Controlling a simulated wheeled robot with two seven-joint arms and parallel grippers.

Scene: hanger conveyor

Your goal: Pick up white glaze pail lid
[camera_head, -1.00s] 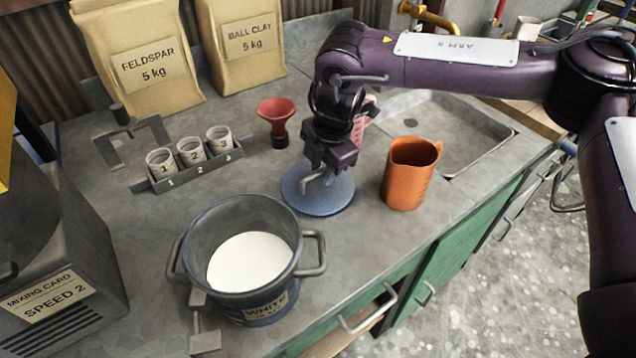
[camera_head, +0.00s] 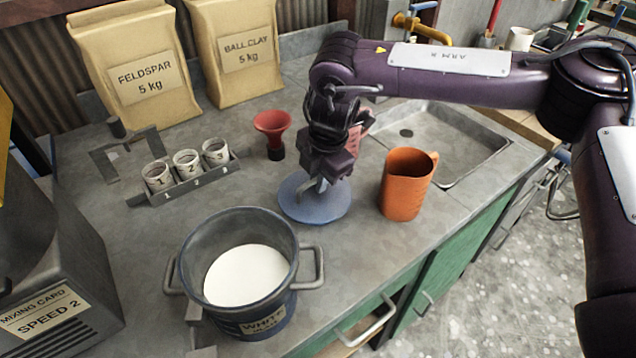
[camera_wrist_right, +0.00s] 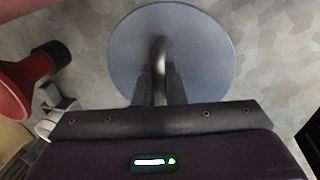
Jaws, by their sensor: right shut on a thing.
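The pail lid (camera_head: 314,207) is a round blue-grey disc with a bent metal handle on top. It lies on or just above the grey counter, between the pail and the orange jug; I cannot tell whether it touches the counter. My right gripper (camera_head: 322,184) is above the lid and shut on its handle. The right wrist view shows the lid (camera_wrist_right: 205,60) with the fingers (camera_wrist_right: 160,85) on both sides of the handle. The white glaze pail (camera_head: 270,316) stands open at the front, with white glaze inside. My left gripper is not in view.
An orange jug (camera_head: 404,185) stands close to the right of the lid, and a red funnel (camera_head: 272,128) stands behind it to the left. A rack (camera_head: 195,181) holds numbered cups. A sink (camera_head: 450,140) is at the back right. Bags of feldspar (camera_head: 140,70) and ball clay (camera_head: 237,50) stand behind.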

